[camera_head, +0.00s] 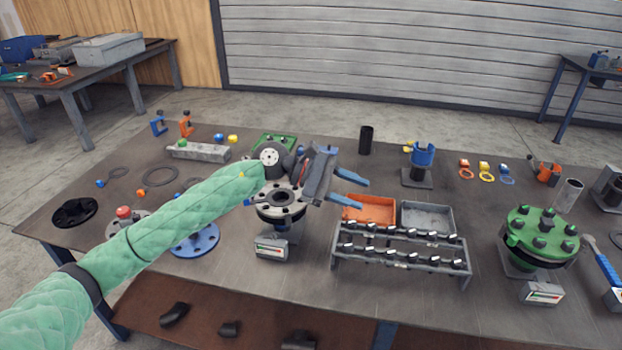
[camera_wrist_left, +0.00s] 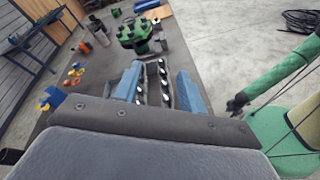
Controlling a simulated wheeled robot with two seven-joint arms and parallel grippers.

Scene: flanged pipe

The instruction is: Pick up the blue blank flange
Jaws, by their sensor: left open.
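A green flange assembly (camera_head: 541,236) is further right. A black flange (camera_head: 74,212) lies far left.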

